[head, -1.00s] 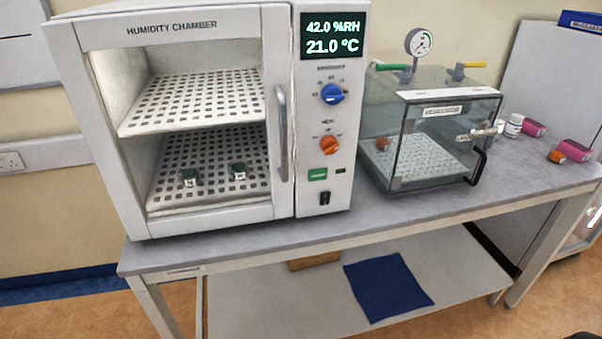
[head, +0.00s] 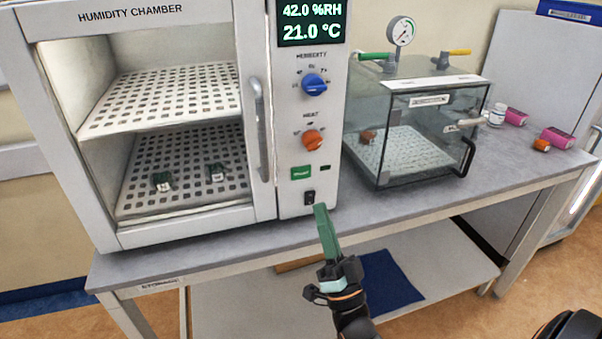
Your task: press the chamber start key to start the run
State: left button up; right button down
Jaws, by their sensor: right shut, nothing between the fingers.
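The humidity chamber (head: 262,202) stands on the bench with its glass door closed. Its green start key (head: 301,173) is on the control panel, below the orange heat knob (head: 313,140) and the blue humidity knob (head: 314,85). The display (head: 311,22) reads 42.0 %RH and 21.0 °C. A small dark window beside the key is unlit. A black switch (head: 309,197) sits under the key. My right gripper (head: 321,208) is shut and empty, its green fingers pointing up, just below and right of the key and apart from it in the picture. My left gripper is not in view.
A clear vacuum chamber (head: 420,150) with a gauge (head: 401,31) stands to the right on the bench (head: 400,203). A white bottle (head: 496,115) and pink boxes (head: 556,137) lie beyond it. A blue cloth (head: 392,283) is on the lower shelf.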

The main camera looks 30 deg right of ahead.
aim_at(301, 173)
jog(key=w+d+b, duration=0.2)
jog(key=w+b, duration=0.1)
jog(key=w, duration=0.5)
jog(key=shift+w, duration=0.3)
dwell(0.3)
dwell(0.8)
dwell(0.9)
jog(key=shift+b, duration=0.3)
jog(key=shift+w+d, duration=0.1)
jog(key=shift+w, duration=0.3)
